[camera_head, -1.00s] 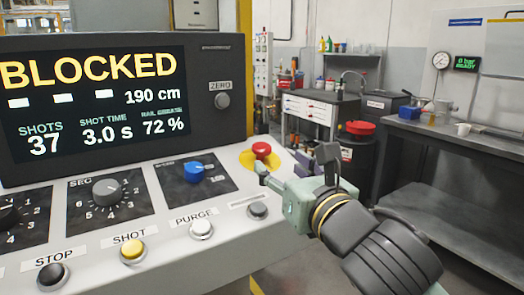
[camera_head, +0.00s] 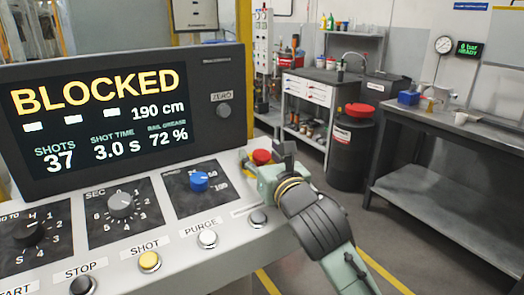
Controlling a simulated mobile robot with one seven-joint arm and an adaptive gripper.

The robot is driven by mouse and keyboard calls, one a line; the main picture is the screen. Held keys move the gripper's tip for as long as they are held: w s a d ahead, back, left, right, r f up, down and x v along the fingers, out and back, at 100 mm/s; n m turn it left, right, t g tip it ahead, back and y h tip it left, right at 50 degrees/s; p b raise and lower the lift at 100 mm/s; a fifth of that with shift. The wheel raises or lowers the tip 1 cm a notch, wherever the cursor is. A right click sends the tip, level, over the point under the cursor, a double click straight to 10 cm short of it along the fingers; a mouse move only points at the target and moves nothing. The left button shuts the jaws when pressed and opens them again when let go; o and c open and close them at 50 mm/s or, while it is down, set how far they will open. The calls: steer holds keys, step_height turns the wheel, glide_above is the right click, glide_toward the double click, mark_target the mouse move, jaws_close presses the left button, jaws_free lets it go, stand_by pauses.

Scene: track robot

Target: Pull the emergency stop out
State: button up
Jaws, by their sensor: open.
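The emergency stop is a red mushroom button (camera_head: 262,157) at the right end of the sloped grey control panel (camera_head: 228,228). Its red head shows at the left of my gripper (camera_head: 264,164). My gripper is open, with its fingers close around or beside the button. I cannot tell whether they touch it, as the gripper hides the right side and most of the yellow base. The display (camera_head: 110,115) above the panel reads BLOCKED.
A blue knob (camera_head: 199,181), a grey SEC knob (camera_head: 121,204) and a row of push buttons, including the yellow SHOT button (camera_head: 149,261), sit left of my gripper. A workbench (camera_head: 450,130) stands at the right.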

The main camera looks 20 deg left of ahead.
steer(key=shift+c, duration=0.3)
jaws_close()
stand_by(0.5)
